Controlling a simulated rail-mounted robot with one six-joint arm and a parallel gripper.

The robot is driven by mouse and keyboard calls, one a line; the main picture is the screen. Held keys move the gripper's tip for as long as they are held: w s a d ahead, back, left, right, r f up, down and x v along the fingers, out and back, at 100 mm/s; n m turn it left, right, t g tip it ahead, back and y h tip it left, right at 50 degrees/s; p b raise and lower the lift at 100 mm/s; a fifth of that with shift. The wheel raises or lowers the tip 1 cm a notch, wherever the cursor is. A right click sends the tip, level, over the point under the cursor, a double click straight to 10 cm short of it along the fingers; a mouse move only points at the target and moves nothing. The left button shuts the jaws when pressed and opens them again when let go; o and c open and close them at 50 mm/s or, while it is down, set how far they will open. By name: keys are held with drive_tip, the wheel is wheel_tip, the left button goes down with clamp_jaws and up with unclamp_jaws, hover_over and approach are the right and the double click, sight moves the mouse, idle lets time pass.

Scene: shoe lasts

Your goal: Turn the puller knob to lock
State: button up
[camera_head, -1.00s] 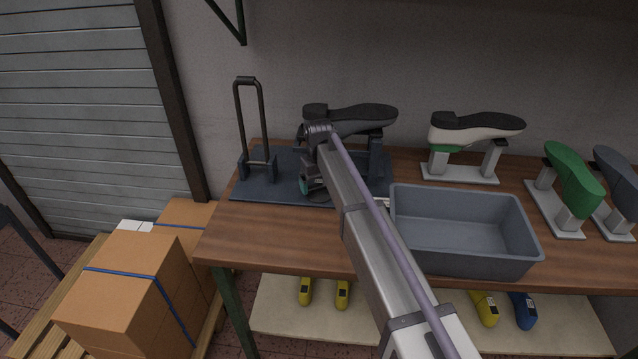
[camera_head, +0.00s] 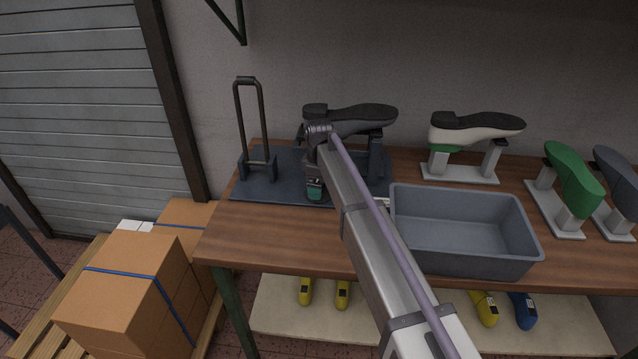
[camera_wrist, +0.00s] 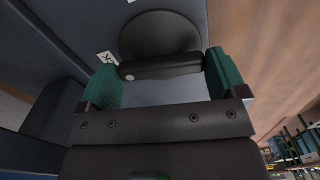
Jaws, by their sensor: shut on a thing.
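The puller is a dark blue-grey plate (camera_head: 258,189) on the wooden bench, with a tall U-shaped lever (camera_head: 252,125) standing at its left and a black shoe on a last (camera_head: 350,118) at its back right. In the wrist view the puller knob (camera_wrist: 160,67) is a black disc with a dark bar across it and a light dot at the bar's left end. My gripper (camera_wrist: 164,75) is shut on this bar, one green pad at each end. In the head view my gripper (camera_head: 315,190) is at the plate's front, and my arm hides the knob.
A grey open bin (camera_head: 462,265) stands just right of my arm on the bench. Shoes on stands, one white (camera_head: 472,132) and one green (camera_head: 573,180), are farther right. A small white label (camera_wrist: 107,58) lies beside the knob.

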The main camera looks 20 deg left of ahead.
drive_tip(key=shift+n, duration=0.8)
drive_tip(key=o, duration=0.6)
wheel_tip(320, 180, up, 11)
drive_tip(key=p, duration=1)
drive_tip(key=shift+f+p, duration=0.15)
drive_tip(key=shift+p, duration=0.25)
